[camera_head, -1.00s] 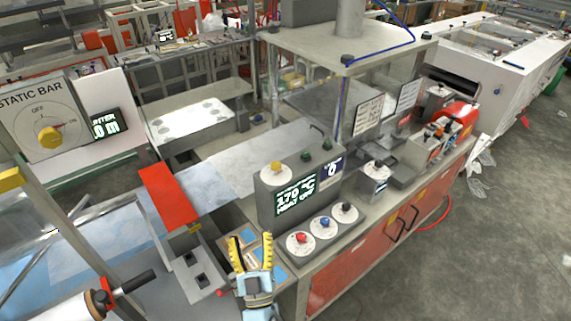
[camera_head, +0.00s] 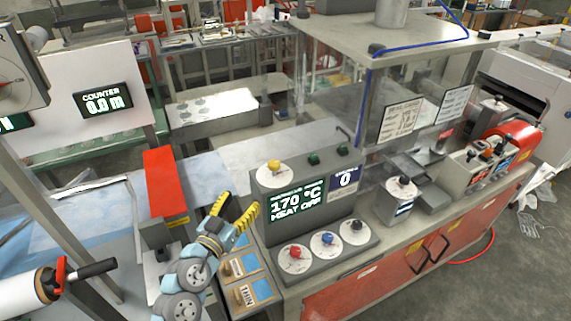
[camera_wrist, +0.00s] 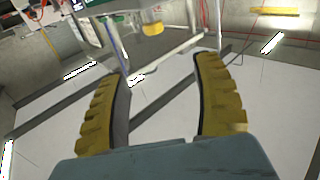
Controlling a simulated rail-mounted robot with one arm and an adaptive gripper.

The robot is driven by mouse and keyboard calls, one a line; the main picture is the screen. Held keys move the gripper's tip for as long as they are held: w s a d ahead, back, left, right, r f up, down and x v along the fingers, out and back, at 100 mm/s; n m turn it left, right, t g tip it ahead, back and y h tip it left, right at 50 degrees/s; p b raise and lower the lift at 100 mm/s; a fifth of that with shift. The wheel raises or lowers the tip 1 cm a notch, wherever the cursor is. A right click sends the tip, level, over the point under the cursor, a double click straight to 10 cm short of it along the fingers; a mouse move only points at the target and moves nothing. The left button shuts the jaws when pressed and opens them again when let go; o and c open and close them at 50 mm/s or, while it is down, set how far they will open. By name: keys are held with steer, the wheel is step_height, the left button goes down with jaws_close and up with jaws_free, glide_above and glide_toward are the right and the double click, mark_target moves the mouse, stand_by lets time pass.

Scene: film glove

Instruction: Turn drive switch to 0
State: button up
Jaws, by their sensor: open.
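The grey control box (camera_head: 335,222) has a display reading 170 °C and HEAT OFF, and a blue panel (camera_head: 346,180) reading 0. On its front ledge are a red knob (camera_head: 295,252), a blue knob (camera_head: 327,238) and a black knob (camera_head: 358,226). A yellow knob (camera_head: 273,166) is on top. Their labels are too small to read, so I cannot tell which is the drive switch. My gripper (camera_head: 235,209) is open and empty, left of the box.
Wooden plates (camera_head: 240,266), one reading THIN, lie beside my gripper. A red block (camera_head: 165,188) stands left of it. A roller handle (camera_head: 90,268) is at lower left. A counter display (camera_head: 102,103) reads 0.0 m. A clear-walled frame stands behind.

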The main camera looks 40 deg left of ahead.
mark_target(271, 167)
steer(key=shift+m+h, duration=0.3)
steer(key=x, duration=0.5)
steer(key=p+x, duration=0.1)
steer(key=x, duration=0.5)
steer(key=p+x, duration=0.1)
steer(key=x, duration=0.5)
steer(key=shift+w+d, duration=0.2)
steer(key=shift+d, duration=0.05)
steer(key=shift+p, duration=0.3)
steer(key=c, duration=1.2)
